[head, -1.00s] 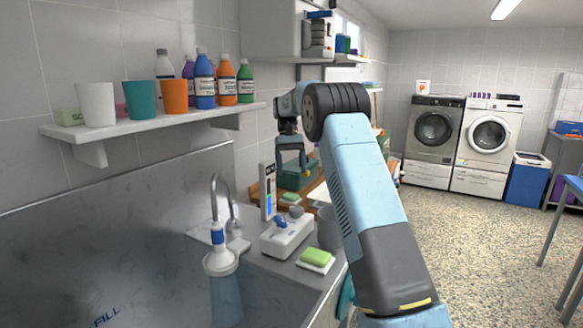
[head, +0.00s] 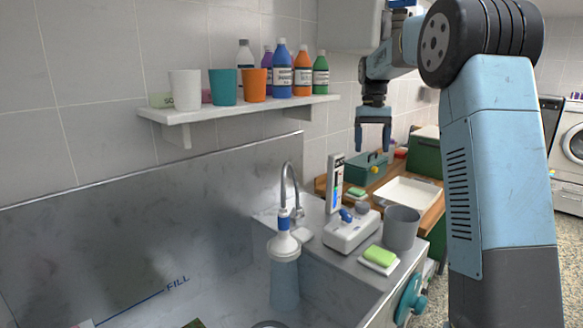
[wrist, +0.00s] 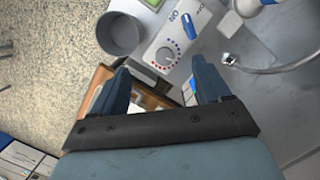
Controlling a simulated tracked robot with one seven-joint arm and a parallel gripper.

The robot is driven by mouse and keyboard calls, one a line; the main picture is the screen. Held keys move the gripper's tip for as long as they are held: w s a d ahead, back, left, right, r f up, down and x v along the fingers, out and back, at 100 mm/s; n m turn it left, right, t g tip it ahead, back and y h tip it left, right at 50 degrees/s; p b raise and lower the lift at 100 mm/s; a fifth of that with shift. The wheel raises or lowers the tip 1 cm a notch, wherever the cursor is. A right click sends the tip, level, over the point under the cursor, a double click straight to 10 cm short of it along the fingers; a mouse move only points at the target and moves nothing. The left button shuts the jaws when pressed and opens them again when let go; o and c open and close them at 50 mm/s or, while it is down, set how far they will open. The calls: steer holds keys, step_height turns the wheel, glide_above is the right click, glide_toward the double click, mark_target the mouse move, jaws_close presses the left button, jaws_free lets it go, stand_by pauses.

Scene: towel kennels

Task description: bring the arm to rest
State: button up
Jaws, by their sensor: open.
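My gripper (head: 373,138) hangs at the end of my raised arm in the head view, fingers pointing down, open and empty. It is above the counter behind the sink, in front of a green toolbox-like case. In the wrist view my gripper (wrist: 165,85) shows two blue fingers spread apart with nothing between them. Below them in that view are a white device with a dial (wrist: 172,45) and a grey cup (wrist: 118,33).
A sink (head: 190,290) with a faucet and a white-topped bottle (head: 284,270) lies front left. A shelf (head: 240,108) holds cups and several bottles. On the counter stand the white device (head: 350,232), a grey cup (head: 401,228) and a green sponge (head: 380,256). A white tray (head: 408,195) lies behind.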

steer(key=s+r+t, duration=0.2)
steer(key=s+r, duration=0.1)
steer(key=s, duration=0.8)
steer(key=s+r+t, duration=0.2)
steer(key=s, duration=0.9)
steer(key=s+f+t, duration=0.2)
steer(key=s+f, duration=0.2)
steer(key=s, duration=0.5)
steer(key=s+f+t, duration=0.1)
steer(key=s+f, duration=0.2)
steer(key=s, duration=0.5)
steer(key=shift+s+a+f+t, duration=0.25)
steer(key=shift+s+f+t, duration=0.15)
stand_by(1.5)
